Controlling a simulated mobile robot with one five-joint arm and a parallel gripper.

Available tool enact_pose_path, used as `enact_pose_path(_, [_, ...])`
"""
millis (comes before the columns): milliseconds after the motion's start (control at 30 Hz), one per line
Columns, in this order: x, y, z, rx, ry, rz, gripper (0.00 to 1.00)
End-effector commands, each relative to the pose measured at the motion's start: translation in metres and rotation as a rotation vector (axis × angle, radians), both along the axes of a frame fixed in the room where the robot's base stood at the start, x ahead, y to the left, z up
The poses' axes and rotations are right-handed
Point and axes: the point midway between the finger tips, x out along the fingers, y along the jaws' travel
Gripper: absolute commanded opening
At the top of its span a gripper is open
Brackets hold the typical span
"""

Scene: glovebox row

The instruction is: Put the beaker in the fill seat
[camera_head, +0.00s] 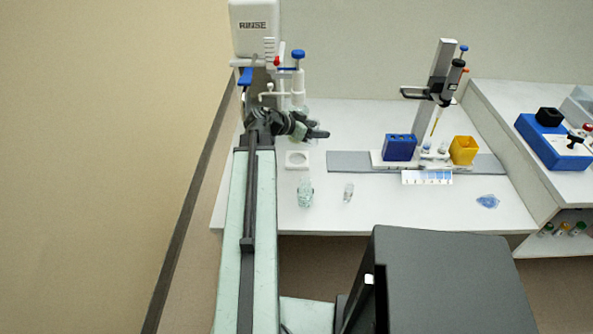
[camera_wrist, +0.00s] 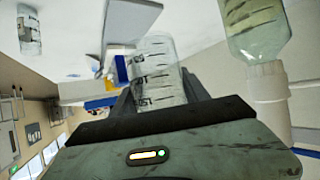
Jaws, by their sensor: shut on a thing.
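The clear beaker (camera_wrist: 153,68) with dark graduation marks stands between my gripper's fingers in the wrist view. My gripper (camera_head: 312,131) is shut on it, below the dispenser nozzle area at the back left of the bench in the head view. There the beaker is mostly hidden by the dark fingers. A white square plate with a round recess (camera_head: 297,159) lies on the bench just in front of my gripper and looks empty. No label shows whether it is the fill seat.
A RINSE unit (camera_head: 254,28) and a blue-capped dispenser (camera_head: 298,72) stand close to my gripper. A clear glass vessel (camera_head: 305,192) and a small vial (camera_head: 348,193) stand in front. A blue block (camera_head: 399,148) and yellow box (camera_head: 463,150) are farther right.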

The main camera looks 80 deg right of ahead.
Motion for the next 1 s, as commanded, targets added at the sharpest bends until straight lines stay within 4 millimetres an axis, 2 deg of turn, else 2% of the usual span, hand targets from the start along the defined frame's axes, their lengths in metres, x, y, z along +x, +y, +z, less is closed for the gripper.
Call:
enact_pose_path(33, [0.017,-0.013,-0.017,-0.003,0.002,0.052,0.15])
enact_pose_path(100, [0.035,-0.024,-0.021,-0.006,0.006,0.111,0.15])
enact_pose_path(233, [0.05,-0.032,-0.022,-0.01,0.007,0.162,0.15])
enact_pose_path(400, [0.051,-0.032,-0.028,-0.01,0.008,0.165,0.15])
enact_pose_path(700, [0.051,-0.032,-0.087,-0.011,0.008,0.164,0.15])
enact_pose_path(867, [0.051,-0.032,-0.086,-0.01,0.007,0.164,0.15])
enact_pose_path(1000, [0.052,-0.032,-0.105,-0.01,0.007,0.164,0.15])
